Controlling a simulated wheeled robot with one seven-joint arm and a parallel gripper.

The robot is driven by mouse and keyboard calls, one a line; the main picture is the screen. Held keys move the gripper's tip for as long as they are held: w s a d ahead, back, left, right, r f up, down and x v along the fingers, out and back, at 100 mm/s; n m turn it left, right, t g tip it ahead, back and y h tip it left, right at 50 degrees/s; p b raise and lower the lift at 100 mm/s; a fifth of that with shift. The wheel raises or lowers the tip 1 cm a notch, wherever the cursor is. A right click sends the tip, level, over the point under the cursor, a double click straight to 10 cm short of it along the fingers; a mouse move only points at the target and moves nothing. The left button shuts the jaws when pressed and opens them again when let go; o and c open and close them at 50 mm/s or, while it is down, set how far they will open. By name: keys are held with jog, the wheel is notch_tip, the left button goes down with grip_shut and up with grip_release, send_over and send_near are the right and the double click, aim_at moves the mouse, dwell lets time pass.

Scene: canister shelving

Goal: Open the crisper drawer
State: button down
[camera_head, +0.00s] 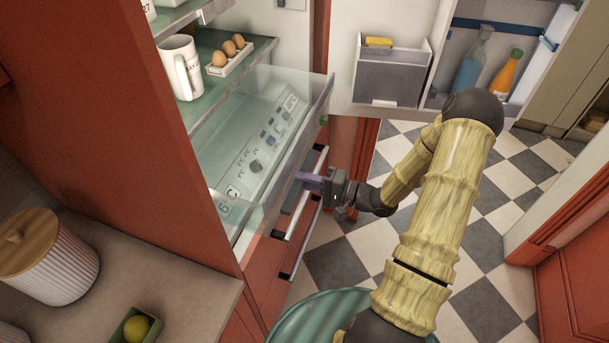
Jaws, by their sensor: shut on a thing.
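The crisper drawer (325,92) is a clear, see-through box in the lower part of the open fridge, with dark and pale printed markings showing through it. Its front panel stands out past the fridge's left side wall; how far it is pulled out is hard to tell. A slim silver bar handle (296,208) runs along the outside, below the clear front. My gripper (308,181), with purple fingers, is at the middle of this handle and shut on it. The fingers hide part of the bar, so the exact contact is hidden.
A second bar handle (302,244) lies lower down. Above the drawer, a glass shelf holds a white mug (181,68) and an egg tray (243,59). The open fridge door (344,55) holds bottles. Checkered floor (345,262) is clear at right; a counter (150,275) stands lower left.

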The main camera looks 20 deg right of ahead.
jog(key=shift+s+f, duration=0.1)
jog(key=c, duration=1.3)
grip_release()
jog(key=b+v, duration=0.3)
jog(key=v, duration=1.4)
jog(key=shift+d+b, duration=0.2)
jog(key=shift+b, duration=0.2)
